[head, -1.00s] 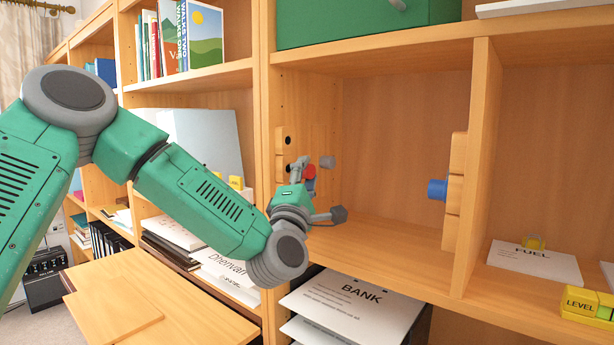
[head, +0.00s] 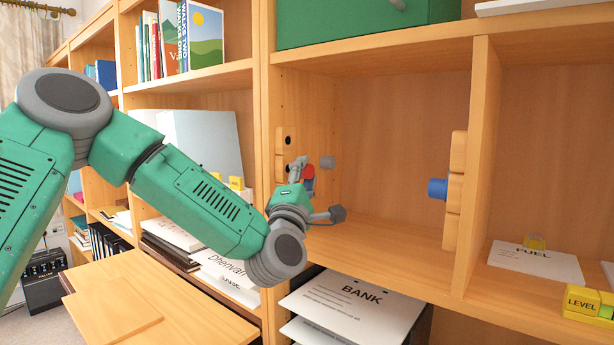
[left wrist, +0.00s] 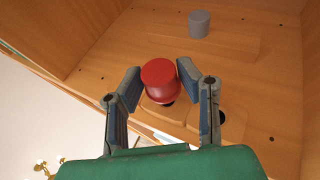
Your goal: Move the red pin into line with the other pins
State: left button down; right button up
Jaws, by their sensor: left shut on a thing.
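My left gripper (head: 301,169) is at the left wall of the middle shelf bay. In the left wrist view, its two fingers (left wrist: 159,76) are shut on the red pin (left wrist: 159,80), one on each side. The red pin (head: 309,178) is partly hidden by the gripper in the head view. A dark hole shows beside the pin; I cannot tell whether its end is in a hole. A grey pin (left wrist: 199,24) stands out from the wooden strip beyond it, and it shows in the head view (head: 328,162). A blue pin (head: 437,188) sticks out on the right wall. My right gripper is not in view.
A wooden block with a hole (head: 287,139) is on the left wall above my gripper. The bay floor (head: 375,240) is clear. An upright divider (head: 480,150) closes the bay at right. A BANK paper (head: 355,300) lies below, and a green box (head: 360,22) above.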

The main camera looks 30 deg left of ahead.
pick_arm(q)
jog(key=shift+w+a, duration=0.1)
jog(key=shift+a, duration=1.25)
jog(key=c, duration=1.2)
grip_release()
jog(key=shift+r, duration=0.1)
jog(key=shift+o, duration=0.8)
jog(key=shift+a, duration=0.1)
jog(key=v, duration=1.2)
jog(key=shift+w+a, duration=0.1)
